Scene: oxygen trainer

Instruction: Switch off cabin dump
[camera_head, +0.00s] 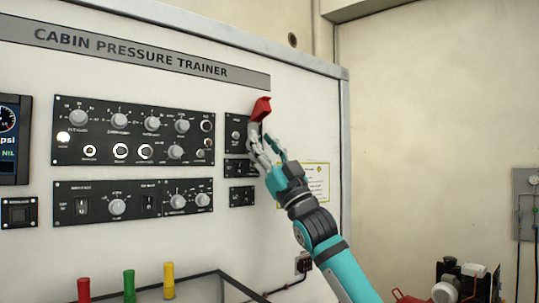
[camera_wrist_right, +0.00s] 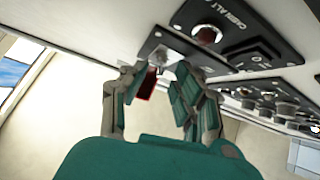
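A red switch guard (camera_head: 261,109) stands raised at the top right of a small black panel (camera_head: 236,125) on the trainer board. In the right wrist view the red guard (camera_wrist_right: 147,84) shows between my fingers, below a silvery switch mount (camera_wrist_right: 166,56). The switch lever itself is not clear, and I cannot read a cabin dump label. My right gripper (camera_head: 262,143) is just below the guard, fingers apart; it also shows in the right wrist view (camera_wrist_right: 157,80), with nothing clearly gripped. Contact with the guard or switch cannot be told. My left gripper is not in view.
Larger knob panels (camera_head: 133,136) lie left of the small panel, with another black switch panel (camera_head: 241,196) below it. In the wrist view a red lamp (camera_wrist_right: 208,36) and a black rocker switch (camera_wrist_right: 264,50) sit close to my fingers.

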